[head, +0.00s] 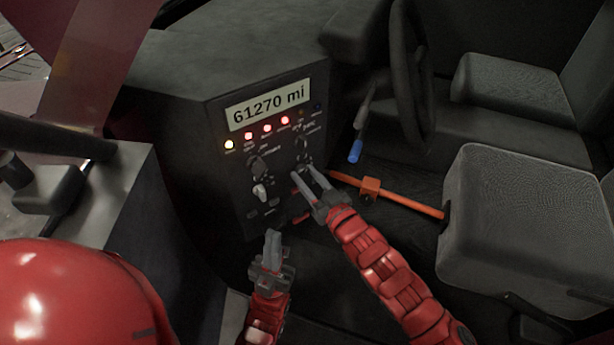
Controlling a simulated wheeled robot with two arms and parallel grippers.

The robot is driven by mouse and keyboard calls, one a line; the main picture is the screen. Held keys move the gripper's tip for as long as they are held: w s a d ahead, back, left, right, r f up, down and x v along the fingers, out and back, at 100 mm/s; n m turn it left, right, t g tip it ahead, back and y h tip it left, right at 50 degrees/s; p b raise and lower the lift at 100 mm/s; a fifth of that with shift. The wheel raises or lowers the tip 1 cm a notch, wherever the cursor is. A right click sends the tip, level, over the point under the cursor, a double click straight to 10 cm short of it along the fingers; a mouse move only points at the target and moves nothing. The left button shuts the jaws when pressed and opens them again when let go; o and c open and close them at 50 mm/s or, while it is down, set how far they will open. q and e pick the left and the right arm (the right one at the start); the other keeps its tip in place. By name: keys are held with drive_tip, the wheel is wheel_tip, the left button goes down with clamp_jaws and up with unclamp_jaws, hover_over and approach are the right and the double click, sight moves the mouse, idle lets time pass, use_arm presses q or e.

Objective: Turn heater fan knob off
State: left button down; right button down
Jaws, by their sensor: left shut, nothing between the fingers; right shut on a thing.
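The dashboard panel (237,170) faces me under a display (265,105) reading "61270 mi". A dark knob (257,167) and a paler knob (260,192) sit on its left side. Another dark knob (302,145) is at the upper right. The labels are too small to read, so I cannot tell which knob is the heater fan's. My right gripper (302,176) is at the panel's lower right, its fingers around a knob there that they mostly hide. My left gripper (272,238) is shut and empty, below and in front of the panel.
A row of lit indicator lamps (267,128) runs under the display. An orange bar (400,198) and a blue-tipped lever (355,151) are right of the panel. A steering wheel (408,80) and grey seat (525,215) stand further right.

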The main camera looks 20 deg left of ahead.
drive_tip(key=shift+f+n+b, duration=0.1)
drive_tip(key=shift+n+b, duration=0.95)
drive_tip(key=shift+n, duration=0.45)
drive_tip(key=shift+n+b, duration=0.65)
drive_tip(key=shift+n, duration=1.35)
drive_tip(key=shift+c, duration=2.3)
unclamp_jaws()
